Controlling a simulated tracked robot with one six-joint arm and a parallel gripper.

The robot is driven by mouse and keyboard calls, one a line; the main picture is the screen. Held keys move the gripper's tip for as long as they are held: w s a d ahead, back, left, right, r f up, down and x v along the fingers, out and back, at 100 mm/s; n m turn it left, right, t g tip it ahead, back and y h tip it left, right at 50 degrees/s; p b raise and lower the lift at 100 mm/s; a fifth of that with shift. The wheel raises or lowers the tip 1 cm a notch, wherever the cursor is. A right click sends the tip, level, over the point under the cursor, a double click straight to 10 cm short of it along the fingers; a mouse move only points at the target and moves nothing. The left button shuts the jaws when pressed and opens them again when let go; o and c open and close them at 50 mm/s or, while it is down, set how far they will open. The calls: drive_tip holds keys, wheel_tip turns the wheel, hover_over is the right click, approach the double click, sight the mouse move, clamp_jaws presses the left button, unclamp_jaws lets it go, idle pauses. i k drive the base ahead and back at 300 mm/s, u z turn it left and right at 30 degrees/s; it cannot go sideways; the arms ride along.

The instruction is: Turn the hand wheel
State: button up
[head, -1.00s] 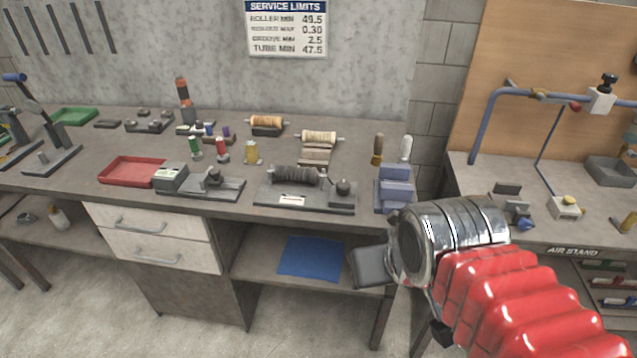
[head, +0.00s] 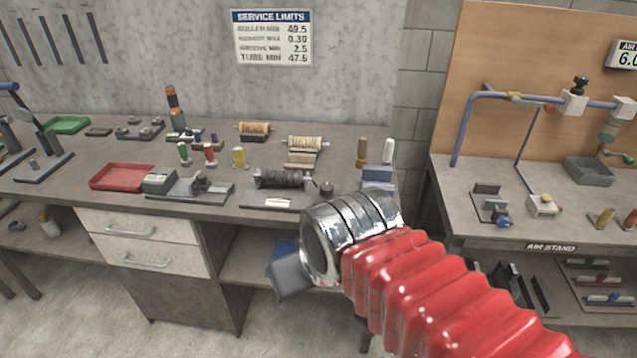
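No part is clearly marked as the hand wheel. A dark round knob (head: 326,188) sits at the right end of the roller fixture (head: 267,202) on the bench, just above my metal cuff in the picture. Another black knob (head: 581,86) tops a white valve block on the blue pipe of the air stand. My gripper (head: 292,276) shows as a grey block beyond the metal cuff and red bellows of my arm. It appears in front of the bench's lower shelf and touches neither knob. Its fingers cannot be made out.
The bench (head: 60,187) holds a red tray (head: 122,178), a green tray (head: 66,124), spools and small fixtures. The air stand (head: 550,248) is at right, with a grey bin (head: 589,170) and small blocks on top. A gap separates the two tables.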

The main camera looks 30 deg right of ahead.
sight(325, 189)
drive_tip(key=z, duration=0.05)
drive_tip(key=i, duration=1)
drive_tip(key=u, duration=0.05)
